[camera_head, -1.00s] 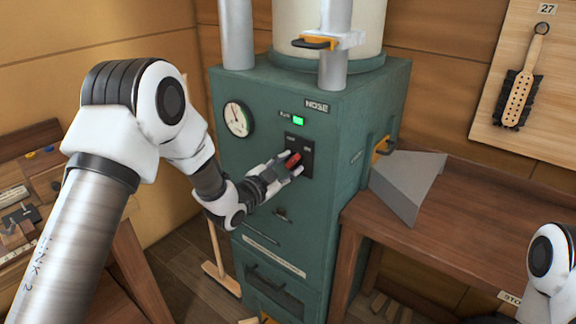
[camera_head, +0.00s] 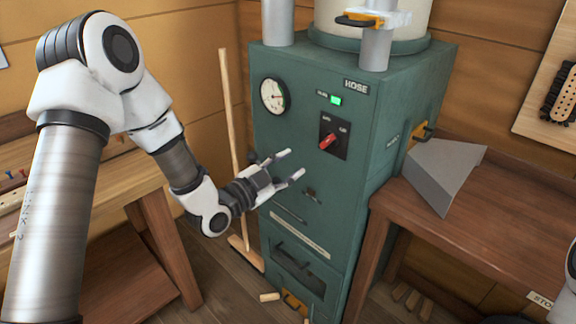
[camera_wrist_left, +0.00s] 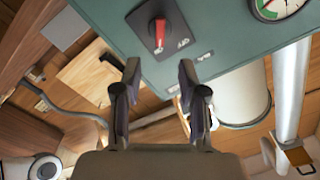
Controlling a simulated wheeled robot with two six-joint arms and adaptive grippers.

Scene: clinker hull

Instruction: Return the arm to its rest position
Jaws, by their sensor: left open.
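My left gripper (camera_head: 290,166) is open and empty in front of the green machine (camera_head: 290,130), below and left of its red switch (camera_head: 328,141). The fingers are apart from the switch. In the left wrist view the two open fingers (camera_wrist_left: 155,85) have nothing between them, and the red switch (camera_wrist_left: 160,33) shows beyond them on its black plate. A green lamp (camera_head: 335,100) is lit above the switch. My right gripper is out of view; only a bit of my right arm shows at the right edge.
A round gauge (camera_head: 273,96) is on the machine. A wooden bench (camera_head: 450,215) with a grey metal hood (camera_head: 440,172) stands at right. A broom (camera_head: 232,130) leans left of the machine, near another wooden table (camera_head: 95,205). Small wood pieces lie on the floor.

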